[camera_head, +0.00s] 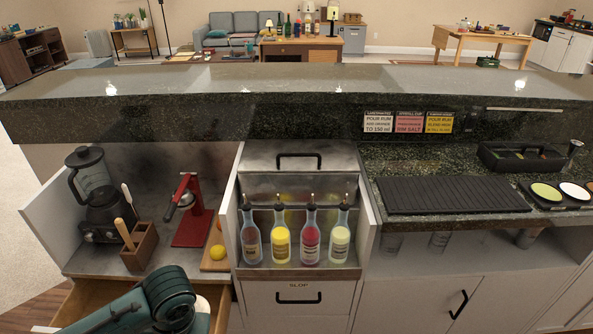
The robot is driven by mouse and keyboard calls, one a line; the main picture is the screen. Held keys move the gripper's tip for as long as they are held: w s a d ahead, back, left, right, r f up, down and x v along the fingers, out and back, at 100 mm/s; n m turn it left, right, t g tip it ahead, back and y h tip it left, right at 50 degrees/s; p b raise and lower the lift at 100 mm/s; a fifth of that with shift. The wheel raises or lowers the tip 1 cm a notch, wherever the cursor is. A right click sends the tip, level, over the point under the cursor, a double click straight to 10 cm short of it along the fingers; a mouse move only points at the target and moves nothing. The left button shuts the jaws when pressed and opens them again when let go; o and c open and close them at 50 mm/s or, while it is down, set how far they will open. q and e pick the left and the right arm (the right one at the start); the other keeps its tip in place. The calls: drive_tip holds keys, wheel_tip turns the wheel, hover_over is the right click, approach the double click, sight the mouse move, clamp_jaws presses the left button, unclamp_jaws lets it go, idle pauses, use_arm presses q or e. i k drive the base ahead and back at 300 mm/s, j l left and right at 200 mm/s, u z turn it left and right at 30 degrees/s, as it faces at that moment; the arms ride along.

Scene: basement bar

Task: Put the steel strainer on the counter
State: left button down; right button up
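I cannot make out the steel strainer anywhere in this view. The dark speckled granite counter (400,158) is at the right, with a black ribbed mat (452,195) on it. A wooden drawer (88,299) stands open at the lower left, and its inside is mostly hidden by my teal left arm. That arm bends downward at the bottom edge, and its gripper is out of sight. My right arm and gripper are not in view.
A blender (95,195), wooden utensil holder (140,245) and red citrus press (193,215) stand at the left. Several bottles (282,236) with pourers fill the middle rack. A black caddy (520,158) and round colored rimming dishes (545,192) sit at the right. A raised bar ledge runs behind.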

sight(425, 169)
drive_tip(key=l+z, duration=0.15)
drive_tip(key=l, duration=0.45)
drive_tip(key=i+l+z, duration=0.15)
drive_tip(key=l, duration=0.45)
drive_tip(key=l+z, duration=0.2)
drive_tip(key=l, duration=0.35)
